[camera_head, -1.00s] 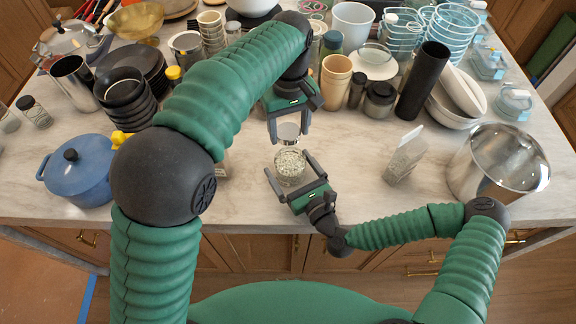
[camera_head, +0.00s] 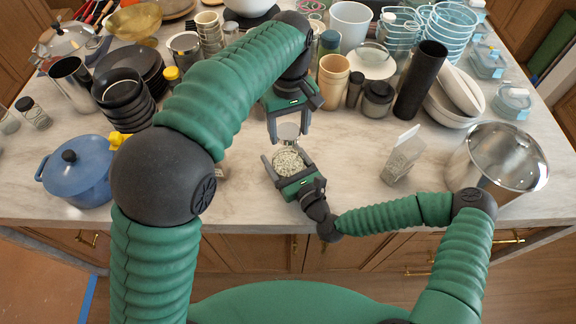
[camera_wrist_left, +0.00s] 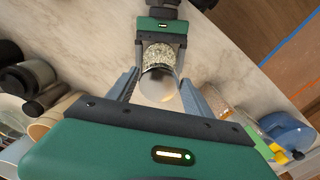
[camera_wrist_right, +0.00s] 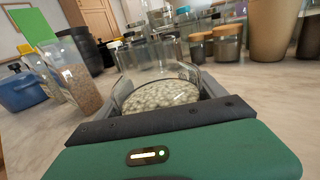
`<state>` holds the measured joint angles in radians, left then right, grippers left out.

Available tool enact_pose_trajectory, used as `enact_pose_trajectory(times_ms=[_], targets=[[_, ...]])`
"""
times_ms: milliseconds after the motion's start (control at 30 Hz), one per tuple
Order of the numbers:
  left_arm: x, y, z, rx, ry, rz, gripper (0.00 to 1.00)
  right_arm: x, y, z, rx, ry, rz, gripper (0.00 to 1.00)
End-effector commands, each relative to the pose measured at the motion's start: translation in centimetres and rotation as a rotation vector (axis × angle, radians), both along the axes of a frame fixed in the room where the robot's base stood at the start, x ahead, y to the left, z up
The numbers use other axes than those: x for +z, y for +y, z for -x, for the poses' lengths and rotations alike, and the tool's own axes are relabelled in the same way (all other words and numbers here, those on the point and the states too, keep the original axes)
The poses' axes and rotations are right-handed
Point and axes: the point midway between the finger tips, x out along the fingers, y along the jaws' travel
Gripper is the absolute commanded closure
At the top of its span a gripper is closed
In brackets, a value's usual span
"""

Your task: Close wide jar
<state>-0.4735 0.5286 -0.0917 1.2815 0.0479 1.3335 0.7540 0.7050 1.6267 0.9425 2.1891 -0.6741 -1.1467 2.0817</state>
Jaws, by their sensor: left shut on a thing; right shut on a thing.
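The wide glass jar (camera_head: 287,162) is filled with pale, bean-like pieces and stands upright at the front middle of the island. My right gripper (camera_head: 286,158) is shut on it, one finger on each side; the jar also shows in the right wrist view (camera_wrist_right: 160,96). My left gripper (camera_head: 288,138) points down just beyond the jar and is shut on a round, shiny lid (camera_head: 289,130). In the left wrist view the lid (camera_wrist_left: 160,90) sits between the fingers, overlapping the near end of the jar (camera_wrist_left: 158,52). The lid looks apart from the jar, but the exact gap is unclear.
A blue pot (camera_head: 78,172) stands at the left. Cups and dark jars (camera_head: 378,98) crowd the area behind. The counter between jar and carton is clear.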

Motion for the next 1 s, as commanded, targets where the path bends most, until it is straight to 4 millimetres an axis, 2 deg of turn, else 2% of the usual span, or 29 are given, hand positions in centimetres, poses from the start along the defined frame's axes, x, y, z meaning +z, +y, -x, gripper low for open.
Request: enact_pose_trajectory(times_ms=[33,300,333,433,700,1000], targets=[[0.0,0.0,0.0,0.000,0.000,0.000,0.84,-0.1,0.0,0.0,-0.001,0.001,0.000,0.56],[0.0,0.1,0.0,0.000,0.000,0.000,0.84,-0.1,0.0,0.0,-0.001,0.002,0.001,0.92],[0.0,0.1,0.0,0.000,0.000,0.001,0.84,-0.1,0.0,0.0,-0.001,0.002,0.001,0.93],[-0.6,0.0,0.0,0.000,0.001,0.000,0.84,-0.1,0.0,0.0,0.000,0.002,0.000,0.93],[-4.4,0.0,0.2,0.001,0.000,-0.001,0.84,-0.1,0.0,0.0,0.000,0.002,0.000,0.93],[-4.9,-0.1,0.1,0.000,-0.002,0.000,0.84,-0.1,0.0,0.0,0.000,0.002,0.000,0.93]])
